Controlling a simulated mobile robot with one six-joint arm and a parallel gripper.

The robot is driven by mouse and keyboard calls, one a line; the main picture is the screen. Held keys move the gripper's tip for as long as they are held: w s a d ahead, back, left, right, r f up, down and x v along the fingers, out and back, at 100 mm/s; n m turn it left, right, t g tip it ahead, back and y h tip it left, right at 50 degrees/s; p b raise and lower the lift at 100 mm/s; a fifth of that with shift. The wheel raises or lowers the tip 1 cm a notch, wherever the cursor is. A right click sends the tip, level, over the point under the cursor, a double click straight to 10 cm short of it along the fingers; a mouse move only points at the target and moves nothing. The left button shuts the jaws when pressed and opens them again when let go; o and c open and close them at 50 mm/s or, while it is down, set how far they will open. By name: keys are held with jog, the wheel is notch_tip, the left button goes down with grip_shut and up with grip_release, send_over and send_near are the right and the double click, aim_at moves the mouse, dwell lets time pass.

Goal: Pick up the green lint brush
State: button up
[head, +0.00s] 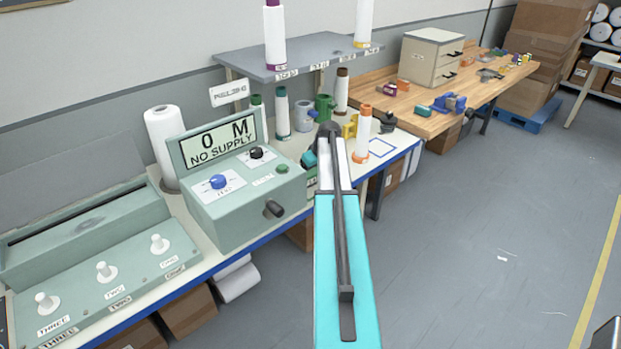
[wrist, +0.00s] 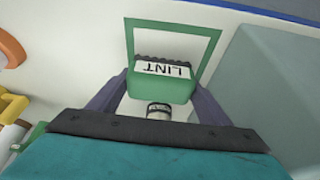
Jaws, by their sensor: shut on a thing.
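The green lint brush (wrist: 160,86) shows in the wrist view with a white label reading LINT and a dark bristle edge. My gripper (wrist: 160,98) has one dark finger on each side of it and is shut on it. The brush overlaps the near part of a green square outline (wrist: 215,42) on the pale worktop. I cannot tell whether it touches the worktop. In the head view my own arm hides the brush and most of the gripper.
The grey-green control box (head: 245,200) reading NO SUPPLY stands left of my arm. An orange-topped white spool (head: 362,140) stands close on the right. Several spools and a green mug (head: 324,106) stand behind. The floor (head: 470,240) at right is clear.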

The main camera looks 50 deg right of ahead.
aim_at(310, 172)
jog(key=shift+r+b, duration=1.4)
jog(key=shift+r, duration=3.2)
jog(key=o, duration=0.5)
jog(key=c, duration=0.5)
jog(key=shift+c, duration=0.2)
